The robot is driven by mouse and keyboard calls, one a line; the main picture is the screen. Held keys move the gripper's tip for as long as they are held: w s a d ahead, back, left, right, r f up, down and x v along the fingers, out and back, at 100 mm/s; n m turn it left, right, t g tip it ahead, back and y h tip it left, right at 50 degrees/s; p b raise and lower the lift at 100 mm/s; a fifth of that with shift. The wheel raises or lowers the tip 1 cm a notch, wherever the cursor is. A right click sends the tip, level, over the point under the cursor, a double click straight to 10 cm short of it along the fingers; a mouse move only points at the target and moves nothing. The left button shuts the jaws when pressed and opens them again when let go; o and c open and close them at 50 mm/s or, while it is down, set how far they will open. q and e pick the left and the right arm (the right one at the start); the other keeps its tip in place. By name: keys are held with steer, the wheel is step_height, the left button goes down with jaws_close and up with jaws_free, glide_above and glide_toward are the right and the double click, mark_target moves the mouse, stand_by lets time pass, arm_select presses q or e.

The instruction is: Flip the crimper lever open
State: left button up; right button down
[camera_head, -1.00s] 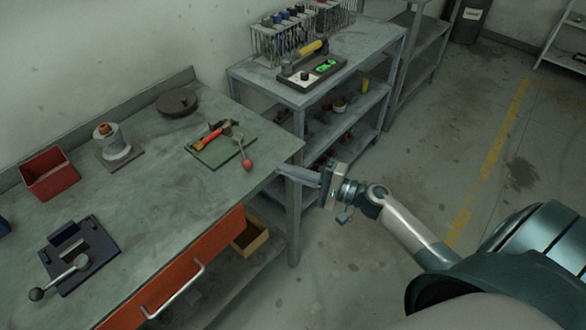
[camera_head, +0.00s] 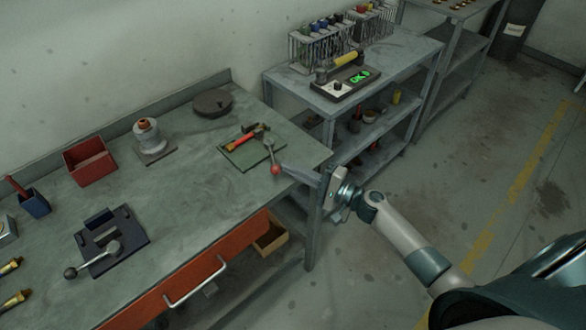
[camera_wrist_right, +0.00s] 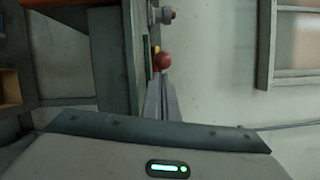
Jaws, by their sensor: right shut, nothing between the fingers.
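A lever with a red ball knob (camera_head: 275,169) sits at the right edge of a dark green plate (camera_head: 238,158) on the workbench. The knob hangs toward the bench's front edge. My right gripper (camera_head: 286,169) is shut and empty, its fingers pointing left with the tips right by the knob. In the right wrist view the red knob (camera_wrist_right: 163,62) shows just beyond the shut fingertips (camera_wrist_right: 161,80); I cannot tell whether they touch. A second lever with a dark ball (camera_head: 71,272) sits on a dark blue fixture (camera_head: 125,222). My left gripper is not in view.
A red bin (camera_head: 90,162), a spool-like part (camera_head: 148,138) and a dark disc (camera_head: 212,103) stand farther back. The drawer (camera_head: 205,268) below has a protruding handle. Free floor lies right.

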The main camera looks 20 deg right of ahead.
mark_target(256, 181)
steer(key=shift+a, duration=0.15)
steer(key=shift+s+a+m+t+h, duration=0.1)
steer(key=shift+a+m+t+h, duration=0.1)
steer(key=shift+m+t+h, duration=0.15)
steer(key=shift+a, duration=0.15)
steer(key=shift+a+m+t+h+p, duration=0.4)
steer(key=shift+a+m+t+h, duration=0.35)
steer(key=shift+h, duration=0.4)
steer(key=a+m+h, duration=0.1)
steer(key=h, duration=0.1)
steer(key=a+m+t+h, duration=0.1)
steer(key=a+m+h, duration=0.1)
steer(key=shift+w+a+h+p, duration=0.2)
steer(key=shift+a+h+p, duration=0.05)
steer(key=shift+h+p, duration=0.1)
steer(key=shift+w+a+m+t+h, duration=0.3)
steer(key=shift+a+m+h, duration=0.3)
steer(key=shift+h, duration=0.35)
steer(key=shift+w+a, duration=0.4)
steer(key=shift+a, duration=0.3)
steer(key=shift+w+a, duration=0.35)
steer(key=shift+a, duration=0.35)
